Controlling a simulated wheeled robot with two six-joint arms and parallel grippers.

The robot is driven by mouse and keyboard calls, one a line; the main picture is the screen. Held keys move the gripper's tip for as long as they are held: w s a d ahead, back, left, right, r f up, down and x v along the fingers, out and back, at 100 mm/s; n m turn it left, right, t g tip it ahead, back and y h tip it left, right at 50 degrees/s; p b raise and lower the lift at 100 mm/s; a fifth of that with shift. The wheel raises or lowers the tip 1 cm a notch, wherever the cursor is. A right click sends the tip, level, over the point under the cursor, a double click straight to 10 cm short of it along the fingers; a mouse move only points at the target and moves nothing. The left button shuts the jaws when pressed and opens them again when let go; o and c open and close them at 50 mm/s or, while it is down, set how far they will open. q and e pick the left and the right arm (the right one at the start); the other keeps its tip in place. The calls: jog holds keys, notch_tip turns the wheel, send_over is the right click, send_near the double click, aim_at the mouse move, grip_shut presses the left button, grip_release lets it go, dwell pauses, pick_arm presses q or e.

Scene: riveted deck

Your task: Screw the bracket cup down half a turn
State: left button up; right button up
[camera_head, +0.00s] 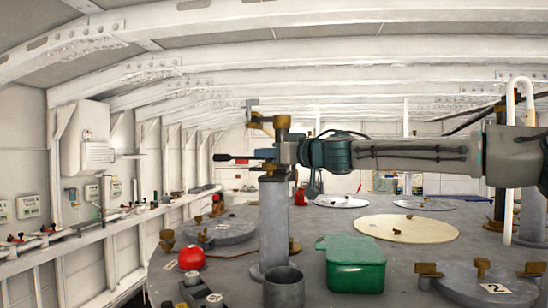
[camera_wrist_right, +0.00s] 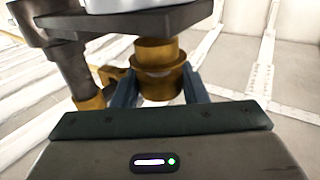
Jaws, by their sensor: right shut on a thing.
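The bracket cup (camera_wrist_right: 158,75) is a stepped brass piece under a dark plate in the right wrist view. The two bluish fingers of my right gripper (camera_wrist_right: 160,92) stand on either side of it, shut on it. In the head view my right gripper (camera_head: 275,154) reaches in from the right, level, at the top of a grey post (camera_head: 274,220). Brass parts show just above and below the jaws there; the jaws hide much of the contact. My left gripper is not in view.
A green box (camera_head: 355,264), a grey open cylinder (camera_head: 284,288) and a red dome (camera_head: 191,257) stand on the deck near the post. Brass-clamped hatches (camera_head: 483,285) lie at right. A pale round cover (camera_head: 407,229) lies behind. White ribs cross overhead.

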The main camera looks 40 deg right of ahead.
jog(key=shift+f+m+h+b, duration=0.15)
jog(key=shift+m+h+b, duration=0.85)
jog(key=shift+h+b, duration=0.55)
jog(key=shift+m+h+b, duration=0.35)
jog(key=shift+m+h, duration=0.05)
jog(key=shift+h, duration=0.25)
jog(key=shift+a+r+m+g+h, duration=0.1)
jog(key=shift+r+m+g+h, duration=0.2)
jog(key=shift+h, duration=0.3)
jog(key=shift+r+m+g+h+p, duration=0.25)
jog(key=shift+m+g+h+p, duration=0.15)
jog(key=shift+m+h+p, duration=0.65)
jog(key=shift+w+f+m+g+h+p, duration=0.1)
jog(key=shift+f+m+g+h+p, duration=0.2)
jog(key=shift+h+p, duration=0.55)
